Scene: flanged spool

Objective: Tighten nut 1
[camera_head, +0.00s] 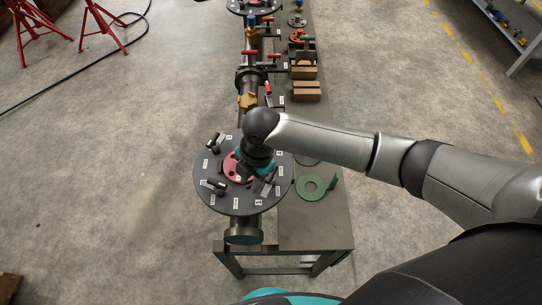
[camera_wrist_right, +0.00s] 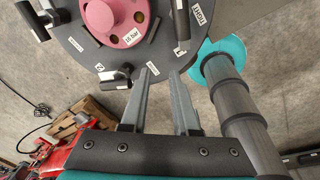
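A round dark grey flange plate (camera_head: 220,201) with a red centre piece (camera_head: 231,167) lies on the pipe spool at the near end of the bench. Several dark studs or nuts with bar-like pieces, such as one (camera_head: 214,185), stand around it beside white labels. I cannot tell which is nut 1. The wrist view shows the plate (camera_wrist_right: 88,55), the pinkish centre piece (camera_wrist_right: 115,20) and a dark nut piece (camera_wrist_right: 115,78). My right gripper (camera_wrist_right: 161,72) is open and empty, its fingertips by the plate's edge. In the head view its wrist hides part of the plate. My left gripper is not in view.
A green ring with a handle (camera_head: 312,187) lies on the bench (camera_head: 315,230) right of the plate. Wooden blocks (camera_head: 306,91) and red-handled valves (camera_head: 268,88) stand farther back. Red stands (camera_head: 100,22) are on the floor at far left.

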